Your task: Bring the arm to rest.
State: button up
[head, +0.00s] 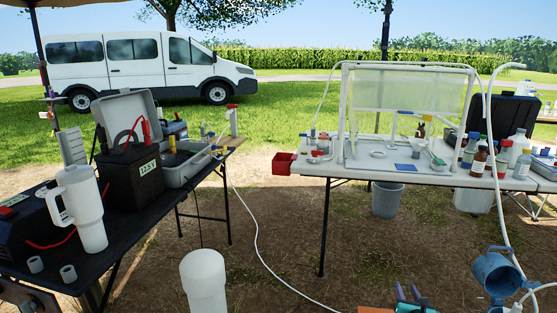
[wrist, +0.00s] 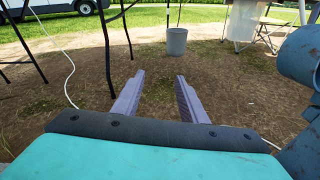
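My gripper (head: 408,293) shows at the bottom edge of the head view, right of centre, with its purple fingers pointing up and away. In the wrist view, the two fingers of my gripper (wrist: 158,84) stand well apart with nothing between them. Bare brown ground shows through the gap. The fingers touch nothing that I can see. Most of my arm is out of the head view.
A blue-grey metal fitting (head: 497,272) stands right of my gripper and looms close in the wrist view (wrist: 300,60). A white post (head: 204,280) rises at front centre. Laden tables stand left (head: 140,240) and right (head: 330,168). A grey bucket (head: 387,200) is beneath the right one.

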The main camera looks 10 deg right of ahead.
jog(key=s+a+f+m+g+y+p, duration=0.1)
jog(key=s+a+f+m+g+p, duration=0.15)
jog(key=a+p, duration=0.65)
jog(key=s+a+f+m+g+y+p, duration=0.1)
jog(key=a+f+m+g+p, duration=0.2)
jog(key=a, duration=1.1)
jog(key=s+a+f+m+g+p, duration=0.1)
jog(key=s+a+m+g+p, duration=0.1)
jog(key=s+a+m+p, duration=0.35)
jog(key=s+a+m+g+y, duration=0.1)
jog(key=s+a+m+g, duration=0.3)
jog(key=s, duration=0.7)
jog(key=s+a+m+g+y+p, duration=0.1)
jog(key=s+a+m+g, duration=0.3)
jog(key=s+m, duration=0.5)
jog(key=s+a+m+g+y+p, duration=0.1)
jog(key=s+a+m+g, duration=0.3)
jog(key=s, duration=0.9)
jog(key=m+g, duration=0.1)
jog(key=m, duration=0.1)
jog(key=shift+s+a+f+m, duration=0.3)
jog(key=shift+s+f+m, duration=0.05)
jog(key=shift+m, duration=0.05)
